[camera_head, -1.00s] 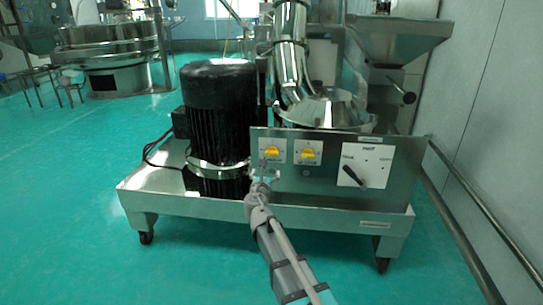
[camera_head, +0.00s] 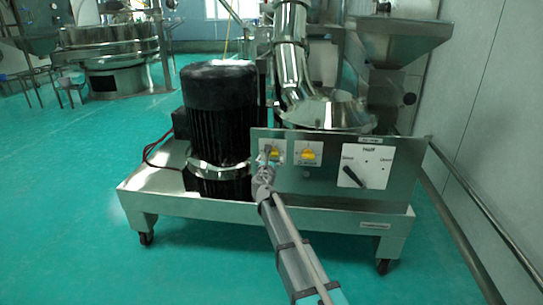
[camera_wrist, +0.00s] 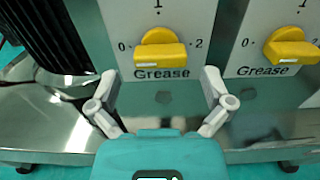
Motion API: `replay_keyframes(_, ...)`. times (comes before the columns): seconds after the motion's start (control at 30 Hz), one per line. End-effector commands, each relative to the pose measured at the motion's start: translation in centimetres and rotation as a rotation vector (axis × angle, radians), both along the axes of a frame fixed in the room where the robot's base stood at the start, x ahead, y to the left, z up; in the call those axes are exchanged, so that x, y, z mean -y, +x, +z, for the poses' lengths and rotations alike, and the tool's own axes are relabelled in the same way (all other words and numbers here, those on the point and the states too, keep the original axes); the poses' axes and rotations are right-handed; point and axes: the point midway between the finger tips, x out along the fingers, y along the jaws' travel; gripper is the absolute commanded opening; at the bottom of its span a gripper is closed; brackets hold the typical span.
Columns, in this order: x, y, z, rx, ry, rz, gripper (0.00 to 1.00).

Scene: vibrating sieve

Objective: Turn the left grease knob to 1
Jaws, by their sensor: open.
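The left grease knob (camera_wrist: 160,50) is yellow, on a white plate marked 0 at left, 1 at top and 2 at right. Its bar lies roughly level, across the 0–2 line. In the head view the left knob (camera_head: 276,154) is partly hidden by my gripper (camera_head: 267,160). In the wrist view my gripper (camera_wrist: 159,76) is open and empty, its fingers spread to either side, just below the knob and apart from it.
A second yellow grease knob (camera_wrist: 290,47) sits to the right on its own plate. Further right is a white plate with a black dial (camera_head: 352,177). A large black motor (camera_head: 219,120) stands left of the panel (camera_head: 310,185).

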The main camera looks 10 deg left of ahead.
Motion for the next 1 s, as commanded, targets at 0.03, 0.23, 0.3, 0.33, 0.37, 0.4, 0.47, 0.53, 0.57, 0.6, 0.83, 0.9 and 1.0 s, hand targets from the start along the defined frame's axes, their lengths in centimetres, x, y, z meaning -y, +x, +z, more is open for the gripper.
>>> replay_keyframes(0.03,0.0,1.0,0.0,0.0,0.0,-0.001,1.0)
replay_keyframes(0.23,0.1,2.8,0.0,0.0,0.0,-0.001,1.0)
replay_keyframes(0.3,0.1,3.1,0.0,0.0,0.0,-0.001,1.0)
replay_keyframes(0.33,0.1,3.2,0.0,0.0,0.0,-0.001,1.0)
replay_keyframes(0.37,0.1,3.2,0.0,0.0,0.0,-0.001,1.0)
replay_keyframes(0.4,0.1,3.3,0.0,0.0,0.0,0.0,1.0)
replay_keyframes(0.47,0.2,3.3,0.0,0.0,0.0,0.0,1.0)
replay_keyframes(0.53,0.2,3.3,0.0,0.0,0.0,0.0,1.0)
replay_keyframes(0.57,0.2,3.3,0.0,0.0,0.0,0.0,1.0)
replay_keyframes(0.6,0.2,3.3,0.0,0.0,0.0,0.0,1.0)
replay_keyframes(0.83,0.1,3.3,0.0,0.0,0.0,0.0,0.76)
replay_keyframes(0.9,0.1,3.3,0.0,0.0,0.0,0.0,0.63)
replay_keyframes(1.0,0.1,3.3,0.0,0.0,0.0,0.0,0.44)
